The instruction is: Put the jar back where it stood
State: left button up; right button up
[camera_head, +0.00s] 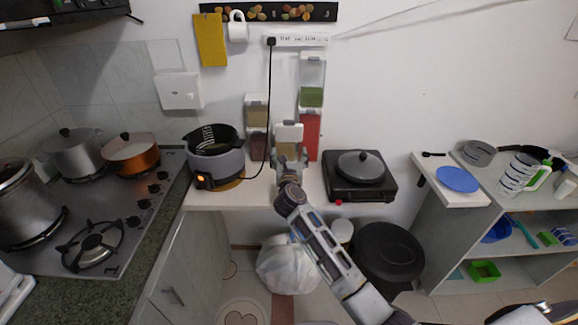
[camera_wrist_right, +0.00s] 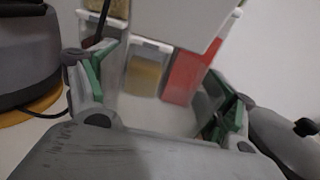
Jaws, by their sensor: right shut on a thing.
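The jar (camera_head: 289,132), with a white lid and tan contents below, is in my right gripper (camera_head: 289,168) above the narrow counter, in front of the wall dispensers. In the right wrist view, my right gripper (camera_wrist_right: 165,95) has green-padded fingers on both sides of the clear jar body; the jar's big white top (camera_wrist_right: 180,18) fills the upper middle. Behind it are a red-filled dispenser (camera_head: 309,130), a green-filled one (camera_head: 312,96) above that, and tan (camera_head: 257,116) and brown (camera_head: 258,144) ones to the left. My left gripper is not in view.
An air fryer (camera_head: 217,157) stands close left, with a black cord (camera_head: 270,100) hanging between it and the jar. A hot plate with a lidded pan (camera_head: 360,170) stands close right. A white bag (camera_head: 288,265) and black bin (camera_head: 388,255) are below.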

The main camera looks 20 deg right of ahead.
jog(key=shift+f+b, duration=0.3)
jog(key=shift+f, duration=1.4)
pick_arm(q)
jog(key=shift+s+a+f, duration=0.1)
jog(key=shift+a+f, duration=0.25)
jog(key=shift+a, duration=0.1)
pick_arm(e)
jog(key=shift+f, duration=0.1)
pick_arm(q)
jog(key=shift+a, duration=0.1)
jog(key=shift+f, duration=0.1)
pick_arm(e)
jog(key=shift+f, duration=0.15)
jog(key=o, duration=1.7)
jog(key=shift+o, duration=0.2)
